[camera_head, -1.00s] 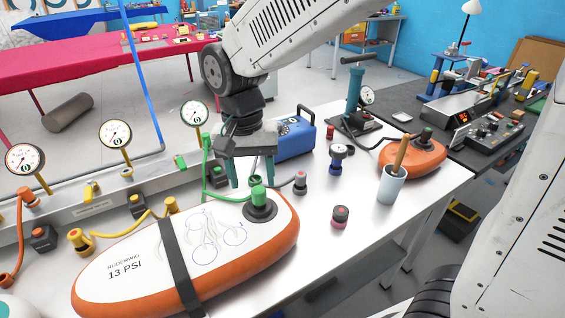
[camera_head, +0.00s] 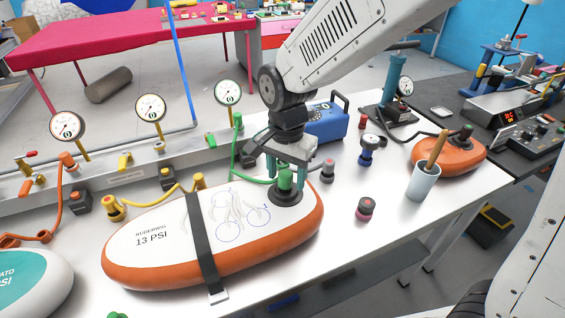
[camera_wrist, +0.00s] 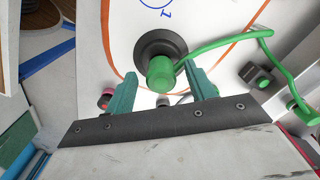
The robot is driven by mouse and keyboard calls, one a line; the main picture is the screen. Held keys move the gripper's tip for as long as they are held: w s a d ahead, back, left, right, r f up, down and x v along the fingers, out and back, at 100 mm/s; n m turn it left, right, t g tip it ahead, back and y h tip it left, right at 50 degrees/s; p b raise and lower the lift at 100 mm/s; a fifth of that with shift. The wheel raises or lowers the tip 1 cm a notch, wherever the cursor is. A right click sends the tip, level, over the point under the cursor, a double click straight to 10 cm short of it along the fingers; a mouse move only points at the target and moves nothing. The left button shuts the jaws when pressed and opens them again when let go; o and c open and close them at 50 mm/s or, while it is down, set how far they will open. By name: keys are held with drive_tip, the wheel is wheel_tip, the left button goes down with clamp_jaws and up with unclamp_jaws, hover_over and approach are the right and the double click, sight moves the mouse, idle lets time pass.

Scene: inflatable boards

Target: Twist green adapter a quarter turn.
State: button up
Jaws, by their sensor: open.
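The green adapter (camera_head: 286,178) stands upright on the black valve ring (camera_head: 287,197) of the white and orange inflatable board (camera_head: 160,262). A green hose (camera_head: 234,148) runs from it to the manifold behind. My gripper (camera_head: 284,176) is over the adapter and points down, with a finger on either side of it. In the wrist view the adapter (camera_wrist: 161,71) lies between and just beyond the tips of the two green fingers (camera_wrist: 162,78). The jaws are open. I cannot tell whether either finger touches the adapter.
Pressure gauges (camera_head: 151,107) stand on the manifold at the back left. A blue pump box (camera_head: 327,124) is behind my gripper. Small dark caps (camera_head: 365,208) and a cup with a wooden handle (camera_head: 424,182) stand to the right. A black strap (camera_head: 207,245) crosses the board.

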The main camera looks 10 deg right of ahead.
drive_tip(key=shift+f, duration=0.1)
drive_tip(key=c, duration=1.1)
drive_tip(key=shift+o, duration=1.1)
drive_tip(key=shift+c, duration=0.6)
drive_tip(key=n, duration=0.5)
drive_tip(key=shift+n, duration=1)
drive_tip(key=n, duration=0.3)
